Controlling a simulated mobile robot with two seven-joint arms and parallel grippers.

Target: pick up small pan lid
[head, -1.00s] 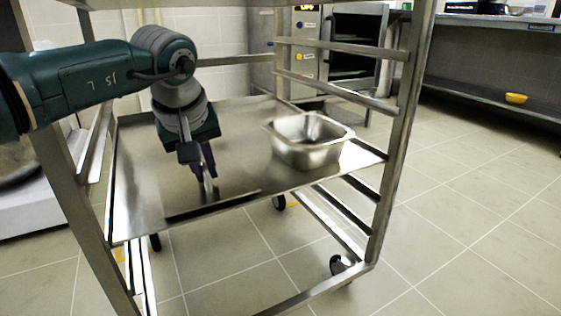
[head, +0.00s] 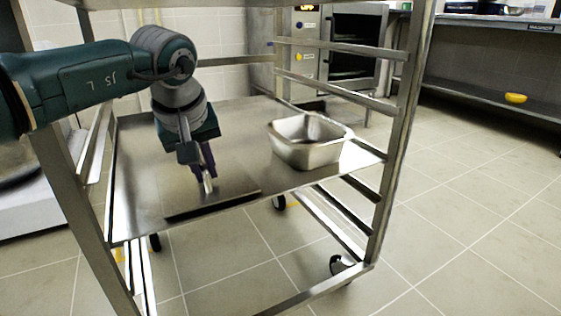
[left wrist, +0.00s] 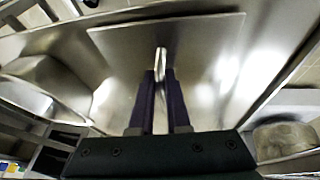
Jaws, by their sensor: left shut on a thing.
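The small pan lid (head: 228,200) is a flat rectangular steel plate near the front edge of the cart's tray. My left gripper (head: 209,187) points down from above and is shut on the lid's upright handle. In the left wrist view the lid (left wrist: 205,60) spreads out below the fingers, and the fingertips (left wrist: 163,72) close on the thin handle near its middle. I cannot tell whether the lid is clear of the tray. My right gripper is not in view.
A steel pan (head: 308,156) stands on the same tray (head: 140,190), to the right of the lid. The cart's post (head: 398,140) and side rails rise on the right. A yellow bowl (head: 515,98) sits on a far shelf.

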